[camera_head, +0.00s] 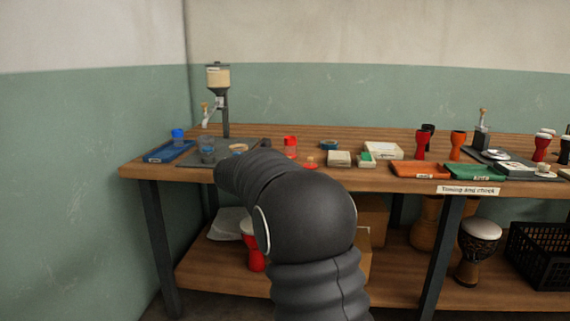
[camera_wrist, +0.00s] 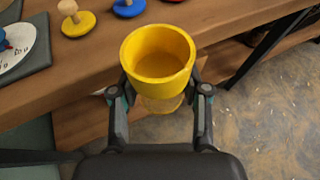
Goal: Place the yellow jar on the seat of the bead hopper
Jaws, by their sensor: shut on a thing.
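The yellow jar (camera_wrist: 150,84) is upright in the wrist view, with its wide round mouth open toward the camera and a narrower yellow foot below. My gripper (camera_wrist: 160,92) is shut on it, one finger on each side. The jar is in front of the bench's front edge, with floor and a lower shelf below. In the head view my arm hides the gripper, and the jar does not show. The bead hopper (camera_head: 218,79), a clear bin of pale beads on a dark post, stands at the bench's left back.
The wrist view shows a yellow knobbed lid (camera_wrist: 78,25), a blue lid (camera_wrist: 128,9) and a white dial (camera_wrist: 14,48) on the bench (camera_wrist: 70,75).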

